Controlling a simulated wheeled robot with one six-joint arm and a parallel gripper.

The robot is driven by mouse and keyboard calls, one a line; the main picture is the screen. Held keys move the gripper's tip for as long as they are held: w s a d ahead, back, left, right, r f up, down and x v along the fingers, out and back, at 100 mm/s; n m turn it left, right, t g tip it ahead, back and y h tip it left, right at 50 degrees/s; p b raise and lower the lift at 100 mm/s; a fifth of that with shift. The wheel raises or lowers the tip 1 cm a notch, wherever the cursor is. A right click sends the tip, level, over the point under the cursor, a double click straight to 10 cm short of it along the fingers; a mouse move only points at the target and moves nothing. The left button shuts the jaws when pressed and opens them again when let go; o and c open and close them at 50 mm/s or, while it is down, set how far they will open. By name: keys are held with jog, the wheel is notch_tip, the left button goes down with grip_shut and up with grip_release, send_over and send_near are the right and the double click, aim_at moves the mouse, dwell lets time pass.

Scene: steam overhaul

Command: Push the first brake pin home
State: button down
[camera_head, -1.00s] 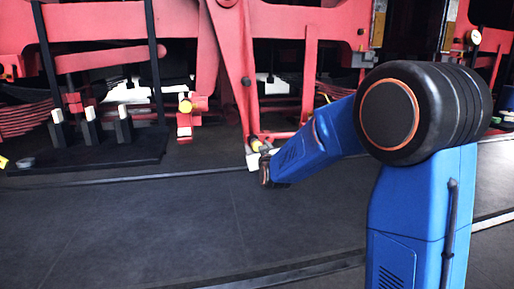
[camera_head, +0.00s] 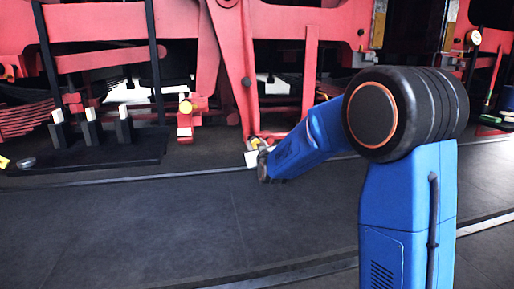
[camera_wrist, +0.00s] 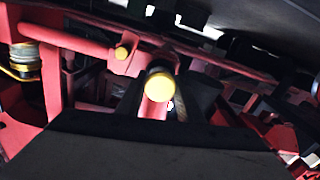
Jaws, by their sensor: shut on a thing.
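A brake pin with a round yellow end shows in the middle of the wrist view (camera_wrist: 160,87), in front of a red bracket. The dark fingers of my gripper (camera_wrist: 160,100) stand on either side of it and are shut on it. In the head view my gripper (camera_head: 263,164) is at the foot of a slanting red brake lever (camera_head: 238,75), with a small yellow part (camera_head: 255,142) just beyond it. How deep the pin sits in its hole is hidden.
A black stand (camera_head: 110,150) with several white-topped dark blocks is at the left. The dark floor in front is clear. Red rods and beams crowd around the gripper.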

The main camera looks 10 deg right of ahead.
jog(key=shift+w+r, duration=0.1)
jog(key=c, duration=1.2)
grip_release()
jog(key=shift+w, duration=0.1)
jog(key=s, duration=1.7)
jog(key=shift+s, duration=0.2)
jog(key=s+d+f+g, duration=0.2)
jog(key=s+f+g, duration=0.1)
jog(key=s, duration=1)
jog(key=s+d+f+m+g, duration=0.1)
jog(key=s+f+g, duration=0.3)
jog(key=s, duration=1)
jog(key=s+d+f+g, duration=0.4)
jog(key=s+g, duration=0.2)
jog(key=s, duration=0.7)
jog(key=shift+s+f+m, duration=0.2)
jog(key=shift+s+m, duration=0.1)
jog(key=shift+m, duration=0.1)
